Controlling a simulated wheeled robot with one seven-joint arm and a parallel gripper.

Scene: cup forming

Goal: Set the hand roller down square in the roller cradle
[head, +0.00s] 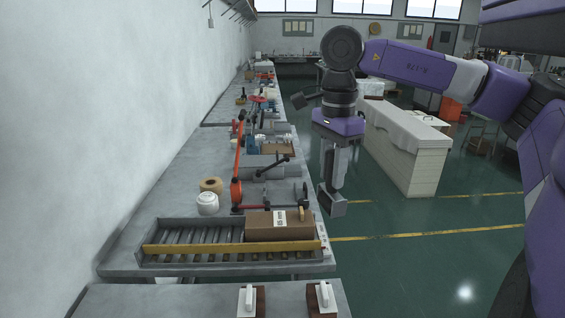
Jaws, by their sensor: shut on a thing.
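My gripper (334,188) points down in the head view, right of the bench edge and over the green floor. It is shut on a small grey, box-like thing (333,204) at its fingertips, which I take for the hand roller. It is too small for me to make out a roller barrel or handle. The held thing hangs clear of the bench. I cannot pick out the roller cradle with certainty. Two brown blocks with white upright parts, one left (247,300) and one right (322,297), stand on the near bench, cut off by the bottom edge.
A roller tray (175,232) on the bench holds a cardboard box (272,228), with a yellow bar along its front. An orange-handled tape tool (237,190), a tape roll (211,185) and a white jar (207,204) stand behind. A pale covered block (405,150) stands on the floor at right.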

